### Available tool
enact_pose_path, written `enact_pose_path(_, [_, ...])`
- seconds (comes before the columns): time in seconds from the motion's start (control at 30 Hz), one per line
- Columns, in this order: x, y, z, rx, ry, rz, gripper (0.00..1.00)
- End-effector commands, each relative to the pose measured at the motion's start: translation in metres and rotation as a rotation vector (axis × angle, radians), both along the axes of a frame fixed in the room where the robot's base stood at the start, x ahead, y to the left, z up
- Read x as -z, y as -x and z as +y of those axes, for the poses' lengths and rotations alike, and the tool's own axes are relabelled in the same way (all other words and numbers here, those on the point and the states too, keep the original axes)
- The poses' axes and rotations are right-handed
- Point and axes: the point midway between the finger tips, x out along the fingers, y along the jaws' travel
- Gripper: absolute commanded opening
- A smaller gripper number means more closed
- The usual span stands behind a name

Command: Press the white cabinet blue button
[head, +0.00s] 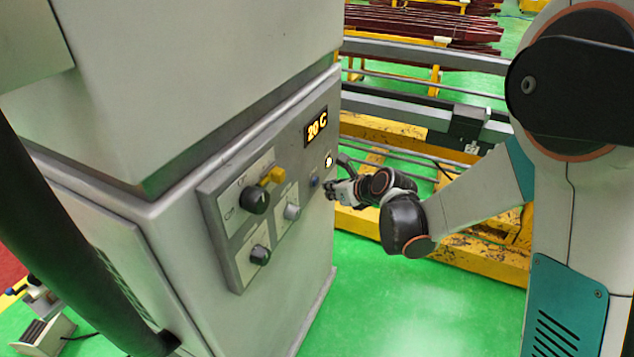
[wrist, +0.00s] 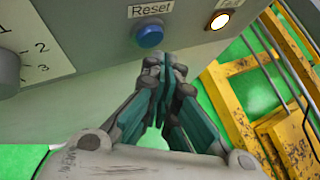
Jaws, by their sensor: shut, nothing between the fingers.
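The white cabinet (head: 170,230) stands on the left in the head view, its control face turned toward my arm. The blue button (wrist: 149,36) sits under a "Reset" label in the wrist view. In the head view the blue button (head: 313,181) shows small, just left of my gripper. My gripper (wrist: 168,62) is shut and empty, its fingertips just below and slightly right of the blue button in the picture. I cannot tell whether they touch the panel. In the head view my gripper (head: 330,190) is at the cabinet's right part, partly hidden by its own wrist.
A lit round button (wrist: 220,20) is right of the blue one. A dark knob (wrist: 8,72) is at the left. The head view shows a panel with knobs (head: 245,220) and a "20 C" display (head: 316,127). A yellow frame (head: 480,255) stands behind my arm.

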Motion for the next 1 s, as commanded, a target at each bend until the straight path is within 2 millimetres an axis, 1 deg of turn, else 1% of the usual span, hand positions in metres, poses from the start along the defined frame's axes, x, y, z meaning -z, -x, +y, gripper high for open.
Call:
enact_pose_path(0.4, [0.000,-0.003,0.008,-0.001,0.001,-0.001,0.00])
enact_pose_path(1.0, [0.000,-0.004,0.010,0.000,0.000,0.000,0.00])
